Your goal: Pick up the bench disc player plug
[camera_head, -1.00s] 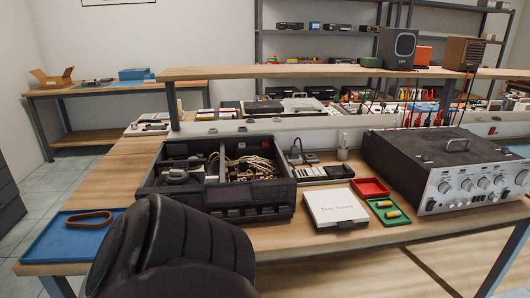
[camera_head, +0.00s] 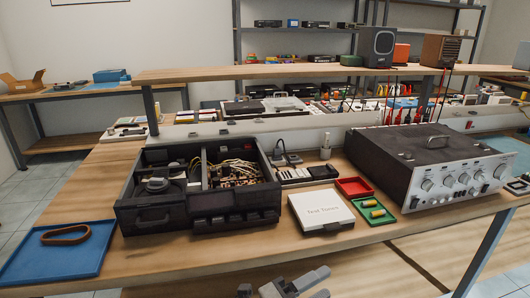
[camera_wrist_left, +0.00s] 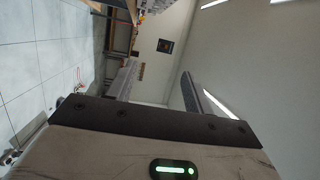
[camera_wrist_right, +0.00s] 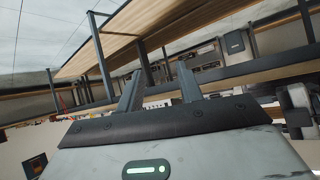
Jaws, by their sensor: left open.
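A dark plug with a cable (camera_head: 284,156) appears to stand at the left end of a power strip (camera_head: 308,174), behind the open disc player and the white box. It is small, and I cannot tell for sure that it is the disc player's plug. The black disc player (camera_head: 150,216) sits with its top open on the bench. My left gripper (camera_head: 290,284) is at the bottom edge of the head view, in front of and below the bench edge, far from the plug. It also shows open and empty in the left wrist view (camera_wrist_left: 156,88). My right gripper (camera_wrist_right: 157,90) is open and empty.
A white box (camera_head: 318,211), a red tray (camera_head: 354,187), a green tray (camera_head: 386,218) and a silver amplifier (camera_head: 440,180) stand right of the player. A blue tray (camera_head: 85,263) with a brown band lies at left. An upper shelf (camera_head: 290,72) spans above the bench.

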